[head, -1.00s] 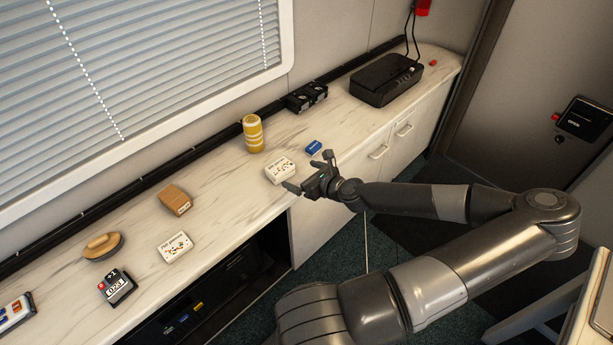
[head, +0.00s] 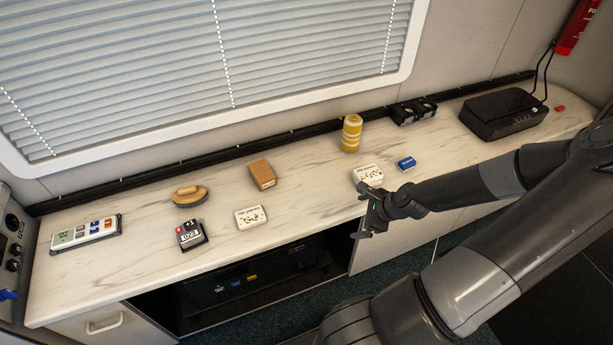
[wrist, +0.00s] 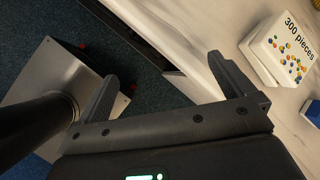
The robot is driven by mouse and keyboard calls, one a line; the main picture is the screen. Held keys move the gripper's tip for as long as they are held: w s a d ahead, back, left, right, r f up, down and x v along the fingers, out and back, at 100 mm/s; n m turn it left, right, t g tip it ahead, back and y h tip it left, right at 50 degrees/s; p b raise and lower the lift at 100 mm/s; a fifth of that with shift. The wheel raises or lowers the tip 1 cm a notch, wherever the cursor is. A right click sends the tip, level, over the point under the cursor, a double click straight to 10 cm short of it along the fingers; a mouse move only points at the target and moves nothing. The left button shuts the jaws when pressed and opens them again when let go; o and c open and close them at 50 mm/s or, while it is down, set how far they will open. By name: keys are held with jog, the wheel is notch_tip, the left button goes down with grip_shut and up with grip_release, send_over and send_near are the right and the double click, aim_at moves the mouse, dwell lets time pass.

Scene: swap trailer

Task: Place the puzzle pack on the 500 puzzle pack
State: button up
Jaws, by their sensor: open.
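A white puzzle pack with coloured dots (head: 367,174) lies flat on the counter, right of the middle in the head view. In the wrist view this pack (wrist: 285,50) reads "300 pieces" and sits at the upper right. A second white puzzle pack (head: 251,217) lies nearer the counter's front edge, further left in the head view; its print is too small to read surely. My gripper (head: 362,213) is open and empty at the counter's front edge, just in front of the 300 pack and apart from it. In the wrist view the gripper's fingers (wrist: 162,72) stand wide apart.
On the counter, a blue box (head: 406,164) lies right of the 300 pack, and a yellow striped can (head: 351,133) stands behind it. A wooden block (head: 262,175), a wooden-handled brush (head: 189,196) and a dark labelled device (head: 190,235) surround the second pack. Bare counter separates the packs.

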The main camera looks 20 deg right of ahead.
jog(key=a+r+n+g+h, duration=0.2)
jog(key=a+r+n+h, duration=0.15)
jog(key=r+n, duration=0.55)
jog(key=a+r+n+g+h, duration=0.2)
jog(key=a+r+n, duration=0.35)
jog(key=r, duration=0.55)
jog(key=s+a+r+n+t+y, duration=0.1)
jog(key=s+a+r+n, duration=0.3)
jog(key=r, duration=0.4)
jog(key=s+a+r+n+t+y, duration=0.1)
jog(key=s+a+r+n+t, duration=0.1)
jog(key=s+a+r+n, duration=0.3)
jog(key=a+r+n, duration=0.1)
jog(key=a+r, duration=0.1)
jog(key=a, duration=0.1)
jog(key=shift+r+t, duration=0.3)
jog(key=shift+r, duration=0.05)
